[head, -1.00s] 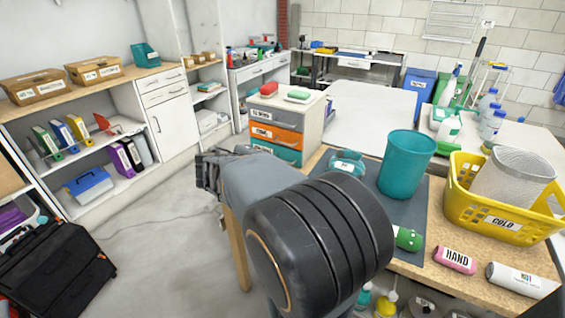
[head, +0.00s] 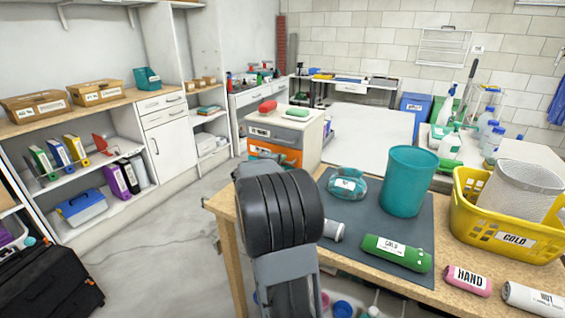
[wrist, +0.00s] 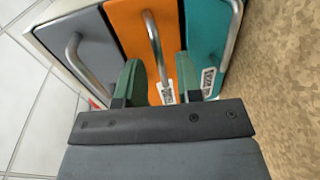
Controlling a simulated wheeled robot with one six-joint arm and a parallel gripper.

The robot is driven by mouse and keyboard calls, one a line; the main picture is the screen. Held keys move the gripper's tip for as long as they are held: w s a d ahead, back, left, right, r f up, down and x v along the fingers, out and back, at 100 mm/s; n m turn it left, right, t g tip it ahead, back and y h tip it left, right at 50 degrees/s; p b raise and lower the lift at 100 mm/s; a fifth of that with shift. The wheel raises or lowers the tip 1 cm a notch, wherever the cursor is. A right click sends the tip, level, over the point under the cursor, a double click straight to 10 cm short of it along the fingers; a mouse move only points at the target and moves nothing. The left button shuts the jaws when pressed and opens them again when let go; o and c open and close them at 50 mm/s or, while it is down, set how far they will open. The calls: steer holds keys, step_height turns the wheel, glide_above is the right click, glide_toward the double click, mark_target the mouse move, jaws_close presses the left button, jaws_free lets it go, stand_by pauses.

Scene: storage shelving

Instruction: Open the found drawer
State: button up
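The drawer unit has a grey top drawer (head: 280,134), an orange middle drawer (head: 275,153) and a teal drawer (wrist: 206,50), all apparently closed. In the head view my arm hides the unit's lower part and my gripper. In the wrist view the unit appears turned sideways, with the grey drawer (wrist: 82,60) at left, the orange drawer (wrist: 130,28) in the middle and the teal one at right. My gripper (wrist: 157,80) is open, its green fingers apart in front of the orange drawer. The orange drawer's metal handle (wrist: 153,45) shows between the fingers; contact cannot be told.
A workbench (head: 222,204) stands at the front right with a teal bin (head: 408,182), a yellow basket (head: 506,222) and a green bottle (head: 395,252). A red item (head: 267,107) and a green item (head: 298,112) lie on the drawer unit.

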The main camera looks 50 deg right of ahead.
steer(key=shift+x, duration=1.35)
steer(key=shift+c, duration=0.3)
jaws_close()
